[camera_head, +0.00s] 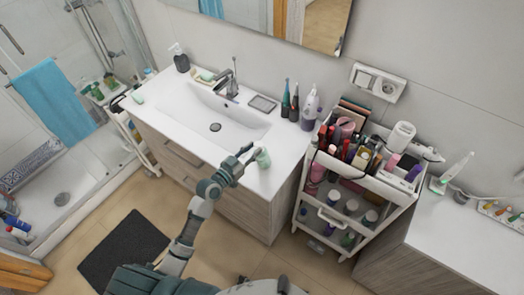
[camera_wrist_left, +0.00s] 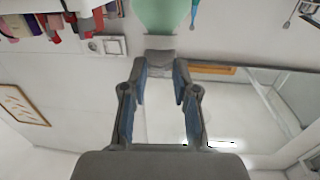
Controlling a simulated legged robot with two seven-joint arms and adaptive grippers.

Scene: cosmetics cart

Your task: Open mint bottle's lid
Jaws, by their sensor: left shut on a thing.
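The mint bottle (camera_head: 262,158) is pale green and stands near the front right edge of the white washbasin counter. My left gripper (camera_head: 245,155) reaches it from the left. In the left wrist view, which is upside down, the mint bottle (camera_wrist_left: 160,12) shows at the top centre. Its grey lid (camera_wrist_left: 160,52) sits between the fingertips of my left gripper (camera_wrist_left: 161,66). The bottle's far end is cut off there. My right gripper is not in view.
The sink basin (camera_head: 215,118) and faucet (camera_head: 228,80) lie behind left of the gripper. Several bottles (camera_head: 295,103) stand at the counter's back right. A white cart (camera_head: 335,215) full of cosmetics stands close to the right. The counter's front edge is just below the bottle.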

